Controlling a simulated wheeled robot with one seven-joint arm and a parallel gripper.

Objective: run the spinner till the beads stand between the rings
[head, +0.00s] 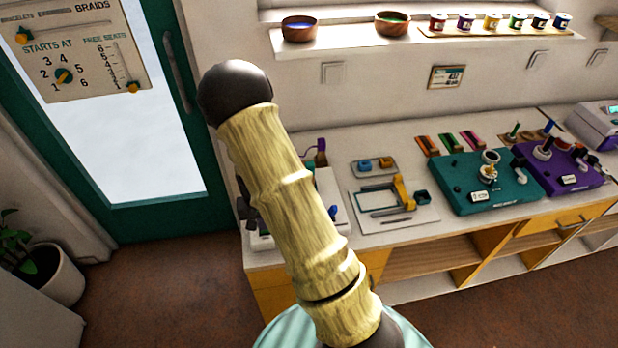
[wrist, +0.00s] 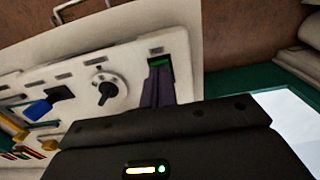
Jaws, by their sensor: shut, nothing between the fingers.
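My gripper (wrist: 158,78) shows in the wrist view as two dark purple fingers side by side, shut and empty, over a slot at the edge of a white panel (wrist: 78,78). Green shows at the fingertips; I cannot tell whether they touch the panel. A black pointer dial (wrist: 106,90) sits left of the fingers, and a blue switch (wrist: 38,108) farther left. In the head view the white panel (head: 327,186) is at the left end of the counter, mostly hidden behind my arm. I cannot make out the spinner, beads or rings for certain.
A white board with a yellow lever (head: 402,190) lies right of the panel. A teal board (head: 462,186) and a purple board (head: 560,172) stand farther right. Bowls (head: 299,28) and paint pots are on the shelf. The door sign (head: 75,45) carries a dial and sliders.

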